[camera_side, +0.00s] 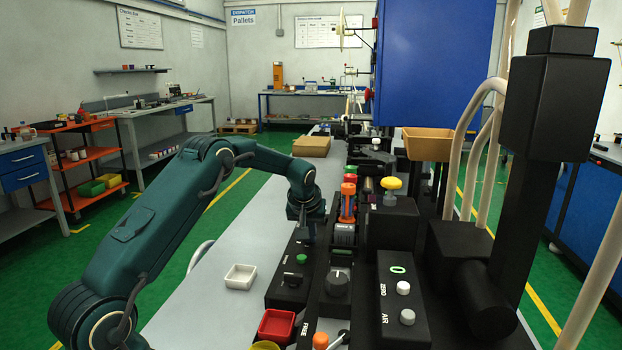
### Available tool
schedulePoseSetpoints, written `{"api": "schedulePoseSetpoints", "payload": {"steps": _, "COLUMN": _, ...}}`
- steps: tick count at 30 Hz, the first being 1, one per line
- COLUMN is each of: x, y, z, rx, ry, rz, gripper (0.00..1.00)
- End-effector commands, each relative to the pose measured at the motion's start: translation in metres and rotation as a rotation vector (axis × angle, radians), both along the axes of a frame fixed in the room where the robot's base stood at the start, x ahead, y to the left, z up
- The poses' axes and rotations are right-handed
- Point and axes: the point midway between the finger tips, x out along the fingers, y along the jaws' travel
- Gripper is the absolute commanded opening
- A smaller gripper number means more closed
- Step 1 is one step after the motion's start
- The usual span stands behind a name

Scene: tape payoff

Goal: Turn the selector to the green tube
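My gripper (311,238) points down over the far end of a black control box (282,291), behind its green button (302,258). Its fingers are small and dark here, and I cannot tell whether they are open or shut or whether they touch the box. A dark round knob (337,282) stands on the narrow black strip just right of that box, nearer the camera than my gripper and apart from it. It may be the selector; its pointer direction is not clear. A smaller black knob (292,279) sits in front of the green button. I cannot make out a green tube.
A black box (403,300) with a green zero display and two pale buttons lies to the right. An orange-topped post (348,200) and a yellow knob (391,184) stand behind. A white tray (240,276) and red bin (277,326) are at left. Pale hoses hang at right.

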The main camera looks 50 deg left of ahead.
Motion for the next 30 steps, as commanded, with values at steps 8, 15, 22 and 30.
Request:
{"api": "schedulePoseSetpoints", "payload": {"steps": 8, "x": -0.003, "y": -0.007, "z": 0.001, "rx": 0.002, "ry": -0.002, "rz": -0.001, "gripper": 0.0}}
{"api": "schedulePoseSetpoints", "payload": {"steps": 15, "x": -0.003, "y": -0.006, "z": 0.024, "rx": 0.003, "ry": -0.004, "rz": 0.0, "gripper": 0.0}}
{"api": "schedulePoseSetpoints", "payload": {"steps": 22, "x": -0.003, "y": -0.006, "z": 0.05, "rx": 0.003, "ry": -0.004, "rz": 0.0, "gripper": 0.0}}
{"api": "schedulePoseSetpoints", "payload": {"steps": 30, "x": -0.003, "y": -0.007, "z": 0.061, "rx": 0.0, "ry": -0.001, "rz": 0.0, "gripper": 0.0}}
